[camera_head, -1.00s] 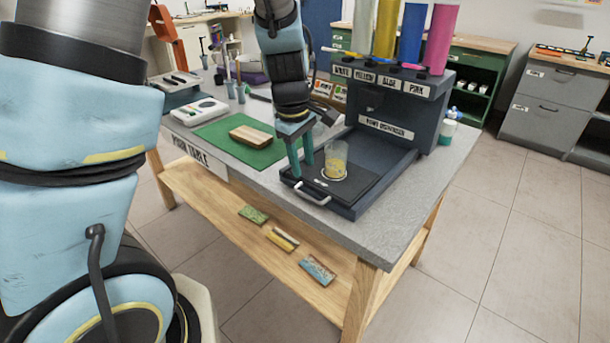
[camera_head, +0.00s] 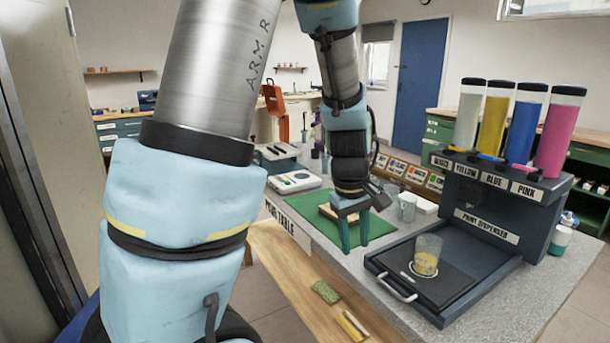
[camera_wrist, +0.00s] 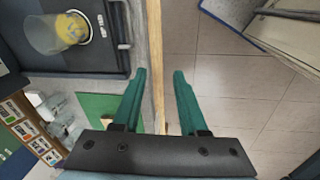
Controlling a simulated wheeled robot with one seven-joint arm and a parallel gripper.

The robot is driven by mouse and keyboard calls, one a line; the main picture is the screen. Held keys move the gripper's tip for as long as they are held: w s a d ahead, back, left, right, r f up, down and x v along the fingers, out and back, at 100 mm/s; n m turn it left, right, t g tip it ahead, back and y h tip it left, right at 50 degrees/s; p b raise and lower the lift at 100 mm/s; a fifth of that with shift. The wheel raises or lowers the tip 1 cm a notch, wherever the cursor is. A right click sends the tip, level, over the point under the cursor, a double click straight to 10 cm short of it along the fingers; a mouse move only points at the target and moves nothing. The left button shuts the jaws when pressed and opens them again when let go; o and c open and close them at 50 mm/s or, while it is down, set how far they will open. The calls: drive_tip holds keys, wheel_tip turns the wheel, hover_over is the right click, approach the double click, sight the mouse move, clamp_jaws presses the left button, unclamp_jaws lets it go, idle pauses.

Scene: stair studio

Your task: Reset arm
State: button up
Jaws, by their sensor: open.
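My gripper (camera_head: 355,240) has two green fingers and hangs over the front edge of the table, left of the paint dispenser (camera_head: 492,205). In the wrist view my gripper (camera_wrist: 159,75) has its fingers apart with nothing between them; the table edge and floor show beyond. A clear cup (camera_head: 427,254) with yellow paint at the bottom stands on the dispenser's dark tray (camera_head: 462,292). The cup also shows in the wrist view (camera_wrist: 58,32), apart from the fingers. My arm hides part of the green mat (camera_head: 307,222) and the wooden block (camera_head: 328,214).
White, yellow, blue and pink paint tubes top the dispenser. A white device (camera_head: 294,181) sits left of the mat. A lower wooden shelf (camera_head: 275,262) holds small painted pieces. The tray's handle (camera_head: 397,287) juts out at the front. Floor lies open before the table.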

drive_tip(key=s+a+m, duration=0.1)
drive_tip(key=a+m, duration=0.1)
drive_tip(key=a, duration=0.7)
drive_tip(key=s+a+r+m+y, duration=0.1)
drive_tip(key=s+a+m, duration=0.1)
drive_tip(key=a, duration=0.8)
drive_tip(key=shift+s+r+m+t, duration=0.3)
drive_tip(key=shift+m, duration=0.4)
drive_tip(key=shift+d, duration=0.1)
idle(0.3)
